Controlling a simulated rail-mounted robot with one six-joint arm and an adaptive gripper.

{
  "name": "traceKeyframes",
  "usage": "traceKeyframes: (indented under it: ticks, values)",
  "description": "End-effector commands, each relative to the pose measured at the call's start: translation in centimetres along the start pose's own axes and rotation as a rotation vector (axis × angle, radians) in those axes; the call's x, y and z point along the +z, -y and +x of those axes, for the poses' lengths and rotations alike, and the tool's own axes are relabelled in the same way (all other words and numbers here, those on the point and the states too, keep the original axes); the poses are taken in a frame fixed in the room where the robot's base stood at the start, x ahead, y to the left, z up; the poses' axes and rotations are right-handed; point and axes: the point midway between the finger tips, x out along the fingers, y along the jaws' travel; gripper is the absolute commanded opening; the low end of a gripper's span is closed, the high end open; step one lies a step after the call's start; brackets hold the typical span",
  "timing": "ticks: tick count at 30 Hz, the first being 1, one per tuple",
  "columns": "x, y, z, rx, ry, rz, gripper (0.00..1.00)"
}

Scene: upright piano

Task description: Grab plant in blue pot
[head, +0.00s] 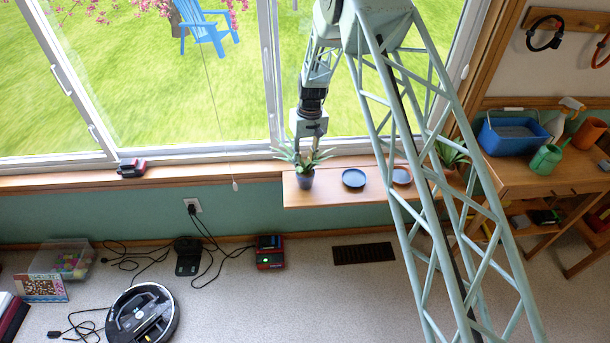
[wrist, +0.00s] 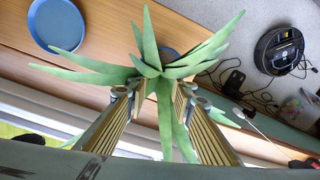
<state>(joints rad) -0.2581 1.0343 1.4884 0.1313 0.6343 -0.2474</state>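A spiky green plant (head: 304,157) stands in a small dark bluish pot (head: 305,179) on the wooden shelf (head: 329,194) below the window. My gripper (head: 309,150) points down right over the plant, its fingers among the leaves. In the wrist view the plant's leaves (wrist: 160,72) spread between and over my gripper's fingers (wrist: 152,95). The fingers are apart, one on each side of the plant's middle. A bluish patch of the pot (wrist: 168,54) shows behind the leaves; most of it is hidden there. I cannot tell whether the fingers touch the leaves.
A blue saucer (head: 353,178) and a terracotta saucer (head: 401,175) sit right of the pot. Another plant (head: 452,154) stands farther right, behind my arm. The window frame (head: 250,148) is close behind. A workbench (head: 540,176) with a blue tub (head: 509,133) is at right.

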Motion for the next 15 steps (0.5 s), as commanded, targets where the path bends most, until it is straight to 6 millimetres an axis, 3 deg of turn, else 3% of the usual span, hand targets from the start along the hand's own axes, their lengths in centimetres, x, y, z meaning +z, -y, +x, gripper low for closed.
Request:
traceKeyframes:
  ticks: [11,15]
  values:
    - [-0.01,-0.01,-0.04,0.000,0.000,0.000,0.22]
    - [0.00,-0.01,-0.04,0.000,0.000,0.000,0.11]
